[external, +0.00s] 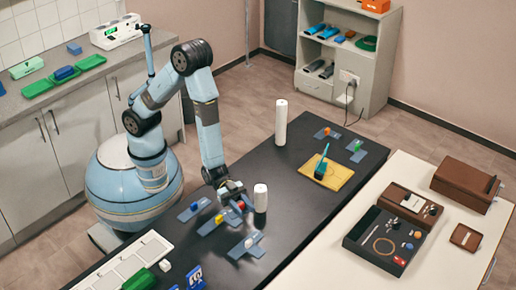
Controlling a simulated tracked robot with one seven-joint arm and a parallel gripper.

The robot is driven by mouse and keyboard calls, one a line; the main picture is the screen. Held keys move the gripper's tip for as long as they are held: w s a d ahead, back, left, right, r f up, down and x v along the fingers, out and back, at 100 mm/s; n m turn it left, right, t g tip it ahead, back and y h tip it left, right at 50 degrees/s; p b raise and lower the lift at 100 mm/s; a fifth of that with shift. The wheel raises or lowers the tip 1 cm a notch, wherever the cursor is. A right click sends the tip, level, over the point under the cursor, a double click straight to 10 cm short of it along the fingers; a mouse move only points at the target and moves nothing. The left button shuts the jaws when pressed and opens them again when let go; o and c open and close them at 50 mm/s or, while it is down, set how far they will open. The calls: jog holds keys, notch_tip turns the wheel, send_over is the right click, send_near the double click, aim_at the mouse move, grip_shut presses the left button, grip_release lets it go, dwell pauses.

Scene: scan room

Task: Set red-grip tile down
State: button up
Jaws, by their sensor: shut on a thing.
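The red-grip tile (210,226) is a flat blue-grey tile with a small red grip (219,218). It is at the near part of the black table, just below my gripper in the external view. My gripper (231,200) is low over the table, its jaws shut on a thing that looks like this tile. The fingers are small and partly hidden, so their contact with the grip is not clear. I cannot tell whether the tile touches the table. A yellow grip (241,205) shows right beside the fingers.
A white-grip tile (194,206) and another tile (247,245) lie close by. A white cylinder (260,198) stands just right of my gripper; a taller one (281,122) stands farther back. A yellow board (335,179) lies right. The black table's (300,215) middle is clear.

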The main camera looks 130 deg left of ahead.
jog(key=shift+r, duration=0.1)
notch_tip(320, 180, up, 18)
jog(key=w+a+r+n+y, duration=0.1)
jog(key=a, duration=1.1)
jog(key=w+a+r+n+y, duration=0.1)
jog(key=a+r, duration=0.1)
jog(key=a, duration=1.1)
jog(key=s+a+y, duration=0.1)
jog(key=s+a, duration=0.4)
jog(key=a, duration=0.7)
jog(key=s+a, duration=0.5)
jog(key=a, duration=0.6)
jog(key=s+a+f+y, duration=0.1)
jog(key=s+a, duration=0.6)
jog(key=s, duration=0.3)
jog(key=s+a+f+n, duration=0.1)
jog(key=s+a, duration=0.6)
jog(key=s, duration=0.4)
jog(key=s+a+f+y, duration=0.1)
jog(key=s+a+f, duration=0.1)
jog(key=s+a, duration=0.7)
notch_tip(320, 180, down, 27)
jog(key=d, duration=0.1)
jog(key=shift+s+d+t, duration=0.25)
jog(key=shift+s+t, duration=0.15)
